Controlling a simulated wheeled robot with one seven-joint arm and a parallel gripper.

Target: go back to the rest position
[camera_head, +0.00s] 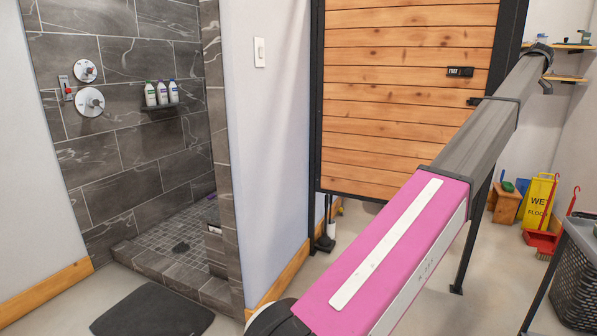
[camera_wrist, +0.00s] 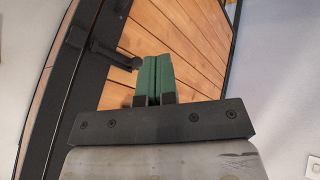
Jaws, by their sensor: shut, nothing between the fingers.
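My gripper (camera_wrist: 155,62) shows in the wrist view with its two green fingers pressed together and nothing between them. Behind the fingers is a wooden plank door (camera_wrist: 195,45) with a black frame. A black handle (camera_wrist: 108,52) on the door lies just left of the fingertips; I cannot tell whether they touch. In the head view the same wooden door (camera_head: 400,85) stands at the centre, and my pink and grey arm reaches across it to the upper right. The gripper's fingers cannot be made out there.
A tiled shower (camera_head: 125,150) with a low kerb is on the left, and a dark mat (camera_head: 150,314) lies before it. A yellow wet-floor sign (camera_head: 539,200), a wooden stool (camera_head: 504,205) and a grey basket (camera_head: 575,275) stand at the right. Wall shelves (camera_head: 565,78) are at the upper right.

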